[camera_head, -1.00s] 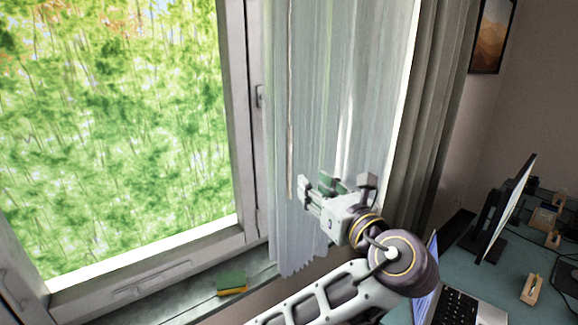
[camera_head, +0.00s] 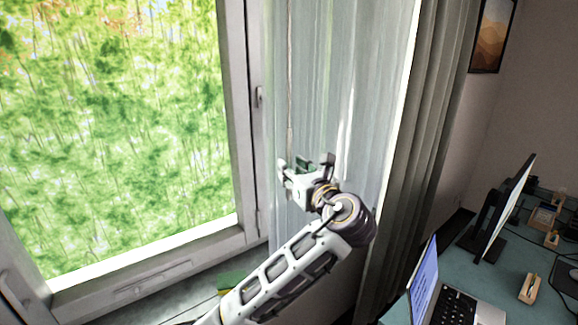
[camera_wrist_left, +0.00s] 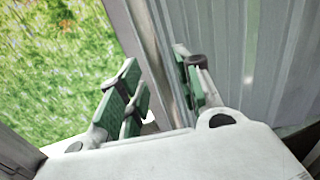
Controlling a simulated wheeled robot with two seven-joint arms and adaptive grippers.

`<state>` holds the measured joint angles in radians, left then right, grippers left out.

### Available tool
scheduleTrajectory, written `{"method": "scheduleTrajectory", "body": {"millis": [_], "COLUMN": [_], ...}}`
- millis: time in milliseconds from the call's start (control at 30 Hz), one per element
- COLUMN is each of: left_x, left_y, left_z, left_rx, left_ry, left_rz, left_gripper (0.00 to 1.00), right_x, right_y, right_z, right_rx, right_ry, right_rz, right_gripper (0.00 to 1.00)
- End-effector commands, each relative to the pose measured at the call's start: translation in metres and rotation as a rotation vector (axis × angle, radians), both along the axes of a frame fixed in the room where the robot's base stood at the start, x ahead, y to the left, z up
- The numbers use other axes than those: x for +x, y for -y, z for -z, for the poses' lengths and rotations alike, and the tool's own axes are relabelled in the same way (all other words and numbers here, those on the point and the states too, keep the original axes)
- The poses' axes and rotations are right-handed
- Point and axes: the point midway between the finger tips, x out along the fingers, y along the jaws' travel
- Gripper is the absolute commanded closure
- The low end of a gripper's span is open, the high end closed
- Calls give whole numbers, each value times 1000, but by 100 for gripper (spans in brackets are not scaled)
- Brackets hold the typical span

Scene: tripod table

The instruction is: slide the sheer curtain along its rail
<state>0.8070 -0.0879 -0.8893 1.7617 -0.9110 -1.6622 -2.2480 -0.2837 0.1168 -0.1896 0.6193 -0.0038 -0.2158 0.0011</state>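The sheer curtain (camera_head: 340,90) hangs in pale folds, gathered right of the window, and covers the right side of the left wrist view (camera_wrist_left: 270,50). A thin beige wand or cord (camera_head: 290,80) runs down near its left edge. My left gripper (camera_head: 304,165) is in front of the curtain's lower left part, close to the lower end of that strip. In the left wrist view its green-padded fingers (camera_wrist_left: 156,70) are apart, with the window frame and curtain edge seen through the gap. I cannot tell whether they touch the fabric. My right gripper is not in view.
The window frame (camera_head: 240,120) with a handle stands left of the curtain. A green and yellow sponge (camera_head: 230,279) on the sill is partly hidden by my arm. A thicker grey drape (camera_head: 430,130) hangs to the right. A desk with a laptop (camera_head: 455,300) and monitor (camera_head: 505,210) is at lower right.

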Motion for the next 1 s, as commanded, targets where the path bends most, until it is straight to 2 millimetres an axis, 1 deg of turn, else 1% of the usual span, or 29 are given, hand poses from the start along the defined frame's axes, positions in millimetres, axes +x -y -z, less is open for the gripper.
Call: {"method": "scheduleTrajectory", "body": {"millis": [100, 233, 400, 633, 667, 900, 1000], "left_x": [12, 20, 24, 24, 24, 24, 24], "left_y": [-5, -9, -11, -11, -11, -11, -11], "left_z": [-1, -1, -1, -1, -1, 0, 0], "left_rx": [1, 0, 0, 0, 0, 0, 0], "left_ry": [0, 1, 1, 1, 1, 1, 0], "left_rz": [-1, 1, 1, 1, 1, 1, 1], "left_gripper": [66, 66, 66, 66, 68, 99, 100], "right_x": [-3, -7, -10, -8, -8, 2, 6], "right_y": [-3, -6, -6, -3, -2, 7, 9], "right_z": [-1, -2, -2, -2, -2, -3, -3], "right_rx": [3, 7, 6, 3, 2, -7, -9], "right_ry": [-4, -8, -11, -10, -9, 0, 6], "right_rz": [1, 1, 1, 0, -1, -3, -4], "right_gripper": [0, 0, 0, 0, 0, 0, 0]}}
